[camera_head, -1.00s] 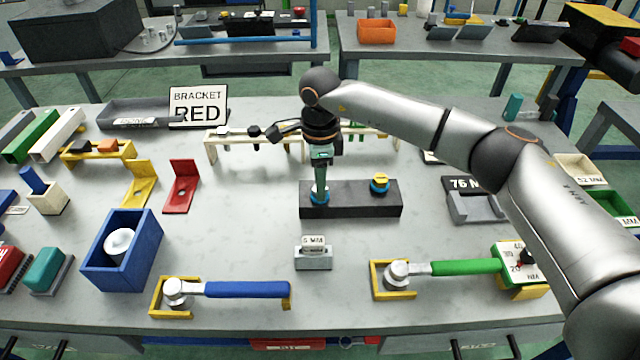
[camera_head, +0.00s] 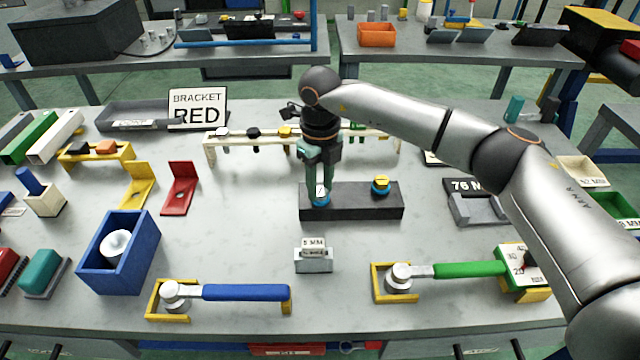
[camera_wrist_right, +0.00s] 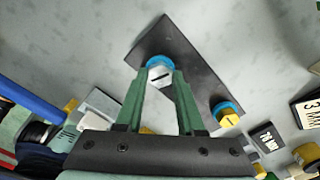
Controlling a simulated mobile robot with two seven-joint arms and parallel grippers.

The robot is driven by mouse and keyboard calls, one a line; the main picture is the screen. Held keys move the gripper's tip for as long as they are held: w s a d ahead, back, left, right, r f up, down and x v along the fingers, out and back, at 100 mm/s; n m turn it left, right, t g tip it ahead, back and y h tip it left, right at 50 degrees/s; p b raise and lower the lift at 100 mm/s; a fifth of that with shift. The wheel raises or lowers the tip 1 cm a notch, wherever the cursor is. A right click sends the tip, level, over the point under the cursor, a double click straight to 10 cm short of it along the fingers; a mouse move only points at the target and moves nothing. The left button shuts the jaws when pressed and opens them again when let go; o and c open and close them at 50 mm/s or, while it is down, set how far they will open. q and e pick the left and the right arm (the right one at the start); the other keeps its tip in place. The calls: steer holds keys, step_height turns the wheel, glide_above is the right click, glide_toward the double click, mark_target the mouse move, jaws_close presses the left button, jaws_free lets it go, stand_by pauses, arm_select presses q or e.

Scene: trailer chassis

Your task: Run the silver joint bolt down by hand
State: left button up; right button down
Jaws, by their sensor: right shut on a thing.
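The silver joint bolt (camera_wrist_right: 160,75) stands in a blue collar at the left end of a dark block (camera_head: 350,209). Its hex head has a dark line across it in the right wrist view. In the head view the silver head (camera_head: 321,190) shows just below the fingers. My right gripper (camera_head: 321,180) reaches down from above, its green fingers shut on the bolt head; they also show in the right wrist view (camera_wrist_right: 160,80). A yellow-headed bolt (camera_head: 381,183) in another blue collar stands at the block's right end, also in the right wrist view (camera_wrist_right: 228,118). My left gripper is not in view.
A small 5 MM holder (camera_head: 313,260) stands in front of the block. Blue-handled (camera_head: 245,292) and green-handled (camera_head: 465,268) wrenches lie in yellow cradles near the front edge. A pale rack (camera_head: 210,150) with hanging tools stands behind the gripper.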

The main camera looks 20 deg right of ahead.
steer(key=m, duration=0.6)
steer(key=shift+w+r, duration=0.15)
steer(key=shift+r, duration=0.2)
steer(key=m, duration=0.6)
steer(key=shift+m, duration=0.4)
steer(key=m+p, duration=0.1)
steer(key=m, duration=0.5)
steer(key=shift+p, duration=0.3)
steer(key=m+p, duration=0.1)
steer(key=m, duration=0.5)
steer(key=shift+m+p, duration=0.3)
steer(key=shift+m, duration=0.1)
steer(key=c, duration=0.9)
jaws_free()
steer(key=o, duration=0.4)
steer(key=shift+f, duration=0.15)
